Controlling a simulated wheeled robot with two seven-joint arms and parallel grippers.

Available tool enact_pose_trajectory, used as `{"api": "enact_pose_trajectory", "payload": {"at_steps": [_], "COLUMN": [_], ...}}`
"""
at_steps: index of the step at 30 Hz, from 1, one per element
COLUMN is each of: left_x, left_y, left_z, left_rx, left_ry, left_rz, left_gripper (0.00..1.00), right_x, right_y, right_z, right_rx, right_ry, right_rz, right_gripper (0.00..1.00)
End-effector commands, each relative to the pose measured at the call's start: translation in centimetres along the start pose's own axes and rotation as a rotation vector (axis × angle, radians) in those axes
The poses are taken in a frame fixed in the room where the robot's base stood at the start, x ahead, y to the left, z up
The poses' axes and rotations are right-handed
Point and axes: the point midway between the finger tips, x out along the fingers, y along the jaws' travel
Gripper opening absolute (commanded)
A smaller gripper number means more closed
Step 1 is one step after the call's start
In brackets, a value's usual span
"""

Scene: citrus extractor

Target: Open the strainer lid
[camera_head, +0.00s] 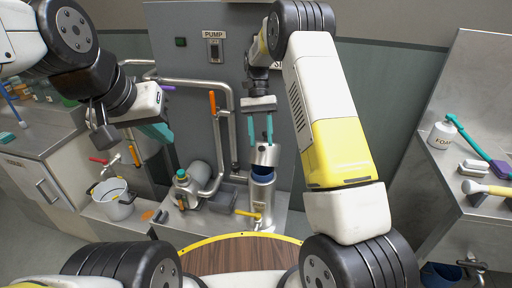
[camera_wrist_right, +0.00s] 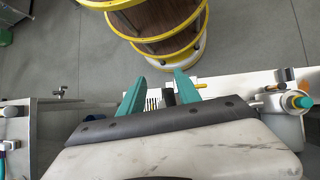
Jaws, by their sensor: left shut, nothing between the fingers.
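The strainer is a grey metal cylinder (camera_head: 262,196) standing on the metal bench. Its lid (camera_head: 266,155) is raised and tilted at the back of the rim, and the blue inside (camera_head: 262,172) shows below it. My right gripper (camera_head: 261,140) points down directly above the lid, its teal fingers apart. The tips are at the lid's top edge; I cannot tell if they touch it. The parted fingers also show in the right wrist view (camera_wrist_right: 160,82), where the lid is not visible. My left gripper (camera_head: 160,134) is shut and empty, well left of the strainer.
A yellow handle (camera_head: 247,214) sticks out at the strainer's front. A metal bottle (camera_head: 188,187) and pipes stand left of it. A right-hand counter (camera_head: 474,202) holds a soap bottle and brushes.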

Motion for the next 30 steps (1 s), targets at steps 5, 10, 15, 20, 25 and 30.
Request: {"api": "enact_pose_trajectory", "payload": {"at_steps": [5, 10, 15, 20, 25, 30], "left_x": [0.0, 0.0, 0.0, 0.0, 0.0, 0.0], "left_y": [0.0, 0.0, 0.0, 0.0, 0.0, 0.0], "left_z": [0.0, 0.0, 0.0, 0.0, 0.0, 0.0], "left_rx": [0.000, 0.000, 0.000, 0.000, 0.000, 0.000], "left_ry": [0.000, 0.000, 0.000, 0.000, 0.000, 0.000], "left_rz": [0.000, 0.000, 0.000, 0.000, 0.000, 0.000], "left_gripper": [0.00, 0.00, 0.00, 0.00, 0.00, 0.00], "right_x": [1.8, 3.8, 5.5, 6.5, 6.8, 6.8], "right_y": [0.3, 0.6, 0.9, 1.0, 1.0, 1.0], "right_z": [3.2, 6.4, 9.1, 10.6, 11.1, 11.1], "right_rx": [-0.001, -0.002, -0.002, -0.001, 0.000, 0.000], "right_ry": [0.000, 0.001, 0.001, 0.001, 0.001, 0.001], "right_rz": [0.000, 0.000, 0.000, 0.000, 0.000, 0.000], "right_gripper": [0.40, 0.40, 0.40, 0.40, 0.40, 0.40]}}
